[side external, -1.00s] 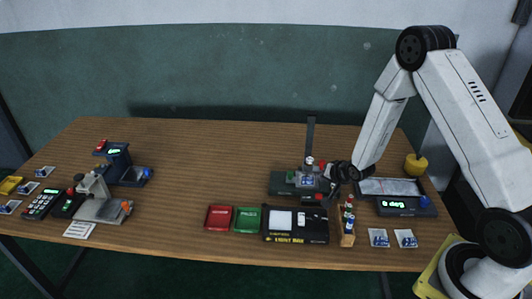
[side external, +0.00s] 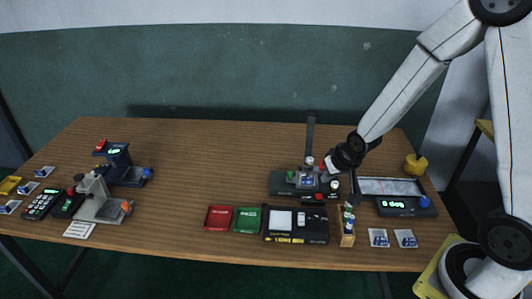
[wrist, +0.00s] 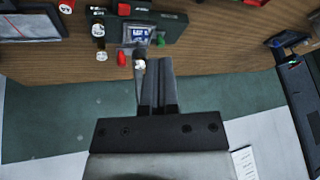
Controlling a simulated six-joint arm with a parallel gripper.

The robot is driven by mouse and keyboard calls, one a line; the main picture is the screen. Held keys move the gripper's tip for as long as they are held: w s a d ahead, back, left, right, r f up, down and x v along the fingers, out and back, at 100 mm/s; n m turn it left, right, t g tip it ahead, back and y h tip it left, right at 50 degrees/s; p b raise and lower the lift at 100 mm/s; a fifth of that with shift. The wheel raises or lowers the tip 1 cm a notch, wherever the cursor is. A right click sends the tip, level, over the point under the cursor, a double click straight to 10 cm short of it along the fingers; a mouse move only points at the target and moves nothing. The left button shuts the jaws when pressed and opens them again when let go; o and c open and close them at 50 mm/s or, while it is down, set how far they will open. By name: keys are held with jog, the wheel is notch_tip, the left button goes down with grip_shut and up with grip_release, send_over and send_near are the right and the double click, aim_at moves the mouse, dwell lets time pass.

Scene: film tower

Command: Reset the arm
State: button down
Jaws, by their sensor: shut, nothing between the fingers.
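My gripper (side external: 330,167) is shut with nothing held. It hangs just above and to the right of the dark film tower device (side external: 284,187) on the right half of the table. In the wrist view the two fingers of my gripper (wrist: 158,66) lie side by side, pointing at the device (wrist: 160,28). That device carries a small clear packet (wrist: 135,33) and red and green knobs. I cannot tell whether the fingertips touch anything.
A scale with a tray (side external: 405,206) and a yellow weight (side external: 416,165) stand right of my gripper. A wooden rack (side external: 347,228), a black light box (side external: 283,237), red (side external: 219,217) and green (side external: 246,219) trays line the front. The table's middle is clear.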

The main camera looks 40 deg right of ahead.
jog(key=s+a+r+n+g, duration=0.2)
jog(key=s+a+r+n, duration=0.2)
jog(key=s, duration=0.5)
jog(key=shift+s+a+r+g+y, duration=0.35)
jog(key=shift+a+r+g+y, duration=0.05)
jog(key=shift+a, duration=0.25)
